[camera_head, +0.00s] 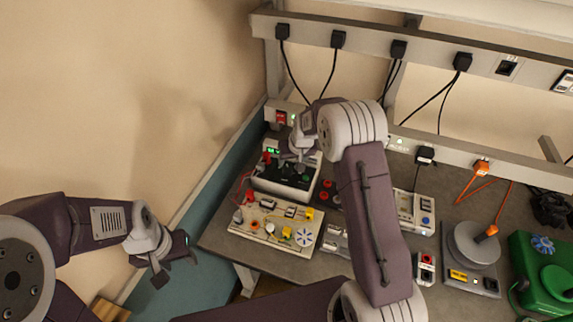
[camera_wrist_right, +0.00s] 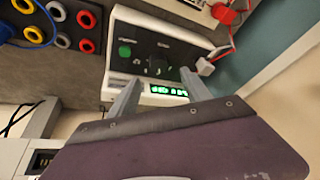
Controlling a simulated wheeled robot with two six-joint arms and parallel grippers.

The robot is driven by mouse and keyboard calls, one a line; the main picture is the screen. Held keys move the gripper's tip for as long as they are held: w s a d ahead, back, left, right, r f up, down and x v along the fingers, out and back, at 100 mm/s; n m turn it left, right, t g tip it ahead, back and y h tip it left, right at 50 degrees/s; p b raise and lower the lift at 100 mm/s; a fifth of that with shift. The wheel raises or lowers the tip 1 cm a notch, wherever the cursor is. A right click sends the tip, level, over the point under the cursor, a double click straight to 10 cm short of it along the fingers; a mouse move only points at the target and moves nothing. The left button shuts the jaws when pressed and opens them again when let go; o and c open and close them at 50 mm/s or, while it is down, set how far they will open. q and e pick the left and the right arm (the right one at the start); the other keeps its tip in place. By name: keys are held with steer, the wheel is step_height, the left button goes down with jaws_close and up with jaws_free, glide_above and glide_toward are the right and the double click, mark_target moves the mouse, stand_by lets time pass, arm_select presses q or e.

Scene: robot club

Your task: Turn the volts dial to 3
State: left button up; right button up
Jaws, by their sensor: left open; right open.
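A white power supply with a black front panel (camera_head: 283,177) stands on the bench. In the right wrist view its panel (camera_wrist_right: 177,48) carries a green round knob (camera_wrist_right: 125,51), a dark knob (camera_wrist_right: 157,67) and a lit green display (camera_wrist_right: 169,91). The panel print is too small to read, so I cannot tell which knob is the volts dial or where it points. My right gripper (camera_wrist_right: 160,90) is open and empty, its fingers above the panel on either side of the display. It also shows in the head view (camera_head: 300,168). My left gripper (camera_head: 177,270) is open and empty, left of the bench.
A white board with small components (camera_head: 270,228) lies in front of the supply. Red leads and plugs (camera_wrist_right: 222,13) run beside it. A grey round device (camera_head: 470,245) and a green machine (camera_head: 540,275) stand at right. Sockets with cables line the rail behind.

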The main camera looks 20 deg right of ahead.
mark_target(288, 169)
steer(key=x, duration=0.2)
steer(key=p+x, duration=0.1)
steer(key=x, duration=0.2)
steer(key=p+x, duration=0.1)
steer(key=x, duration=0.1)
steer(key=shift+w+d+f, duration=0.25)
steer(key=shift+w+d, duration=0.1)
steer(key=shift+w, duration=0.15)
steer(key=shift+w+f, duration=0.15)
steer(key=shift+f, duration=0.2)
steer(key=shift+a+f+p, duration=0.2)
steer(key=shift+p, duration=0.1)
arm_select(q)
steer(key=r, duration=0.2)
steer(key=shift+w+d+r, duration=0.2)
steer(key=shift+w+r, duration=0.15)
